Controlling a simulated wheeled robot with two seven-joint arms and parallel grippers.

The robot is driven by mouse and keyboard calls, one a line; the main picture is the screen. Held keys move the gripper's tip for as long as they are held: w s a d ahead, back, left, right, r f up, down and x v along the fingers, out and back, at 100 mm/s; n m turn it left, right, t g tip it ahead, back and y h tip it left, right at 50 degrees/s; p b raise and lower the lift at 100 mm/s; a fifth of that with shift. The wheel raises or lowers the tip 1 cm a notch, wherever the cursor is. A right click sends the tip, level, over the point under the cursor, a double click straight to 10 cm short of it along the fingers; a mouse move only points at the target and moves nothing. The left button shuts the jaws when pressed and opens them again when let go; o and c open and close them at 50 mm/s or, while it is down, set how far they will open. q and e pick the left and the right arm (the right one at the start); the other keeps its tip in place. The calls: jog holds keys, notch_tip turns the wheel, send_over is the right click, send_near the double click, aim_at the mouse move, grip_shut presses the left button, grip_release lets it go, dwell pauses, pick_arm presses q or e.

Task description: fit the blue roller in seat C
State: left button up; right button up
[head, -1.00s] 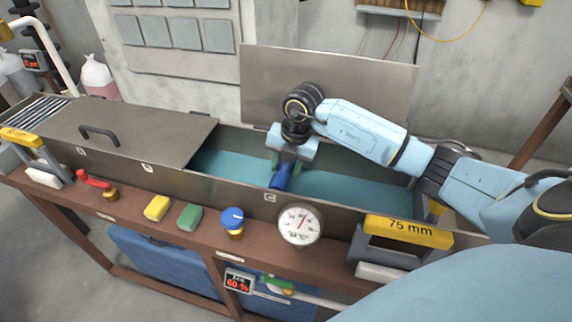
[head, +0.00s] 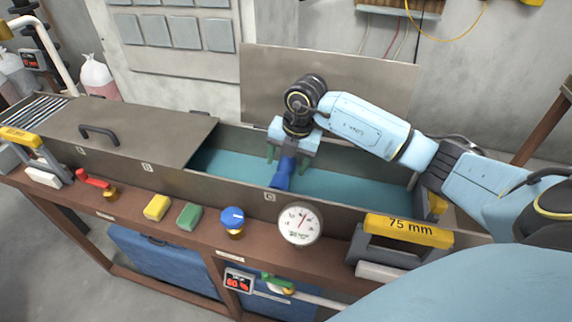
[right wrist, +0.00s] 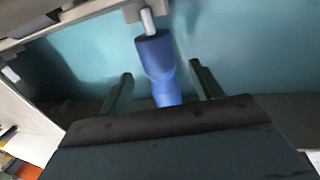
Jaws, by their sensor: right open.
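The blue roller (head: 284,172) lies across the tank near the letter C plate (head: 269,197) on the front wall. My right gripper (head: 288,160) is over it, fingers spread one on each side. In the right wrist view the blue roller (right wrist: 158,66) lies between the open fingers of my right gripper (right wrist: 160,88), apart from both. Its pale shaft end meets a light grey block (right wrist: 137,11) at the wall, which looks like seat C. Whether the shaft is fully down in it I cannot tell. The roller's far end is hidden by the gripper. My left gripper is out of view.
The tank (head: 340,188) holds teal liquid; a metal lid (head: 120,130) covers its left part. A raised panel (head: 380,90) stands behind.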

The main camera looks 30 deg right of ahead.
notch_tip(320, 180, up, 11)
jog(key=s+d, duration=0.1)
jog(key=shift+s+d+r, duration=0.15)
jog(key=shift+s+d, duration=0.05)
jog(key=shift+s, duration=0.15)
dwell(0.3)
